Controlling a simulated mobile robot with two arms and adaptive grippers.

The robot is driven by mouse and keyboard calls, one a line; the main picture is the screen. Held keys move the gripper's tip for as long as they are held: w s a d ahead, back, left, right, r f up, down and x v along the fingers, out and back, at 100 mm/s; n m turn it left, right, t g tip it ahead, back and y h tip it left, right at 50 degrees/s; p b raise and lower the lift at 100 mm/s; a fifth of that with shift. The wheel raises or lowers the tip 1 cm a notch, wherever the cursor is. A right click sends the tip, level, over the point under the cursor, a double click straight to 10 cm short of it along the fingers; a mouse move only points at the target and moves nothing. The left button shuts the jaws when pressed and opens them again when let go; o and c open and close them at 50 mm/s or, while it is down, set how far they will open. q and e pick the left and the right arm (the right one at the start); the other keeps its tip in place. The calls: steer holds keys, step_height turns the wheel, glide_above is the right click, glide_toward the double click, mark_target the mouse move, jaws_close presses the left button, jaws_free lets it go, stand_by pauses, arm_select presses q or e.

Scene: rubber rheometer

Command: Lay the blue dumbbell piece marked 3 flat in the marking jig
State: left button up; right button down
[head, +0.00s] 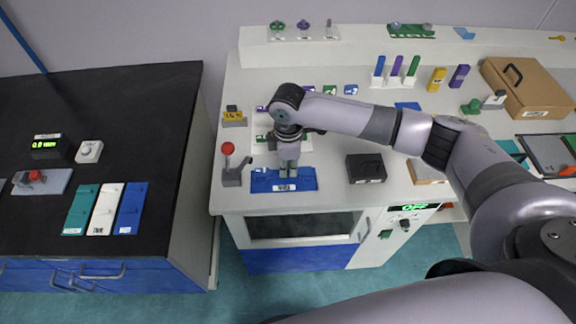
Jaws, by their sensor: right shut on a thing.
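My right gripper (288,172) points down over a blue, labelled plate-like block (262,181) at the front left of the white bench. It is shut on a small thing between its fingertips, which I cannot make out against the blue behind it. I cannot tell whether this thing touches the block. No number 3 is legible, and I cannot tell for sure which object is the marking jig. Small purple, green (330,90) and blue (351,89) squares lie farther back, partly behind my arm. My left gripper is not in view.
A red-knobbed lever device (232,177) stands close left of the block. A black box (366,168) stands to its right, with free bench between. A white strip (262,139) lies behind the gripper. The bench's front edge is close. A cardboard box (526,88) stands back right.

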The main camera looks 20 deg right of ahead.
steer(key=shift+f, duration=0.55)
stand_by(0.4)
steer(key=c, duration=1.7)
jaws_free()
steer(key=shift+o, duration=0.2)
step_height(320, 180, up, 12)
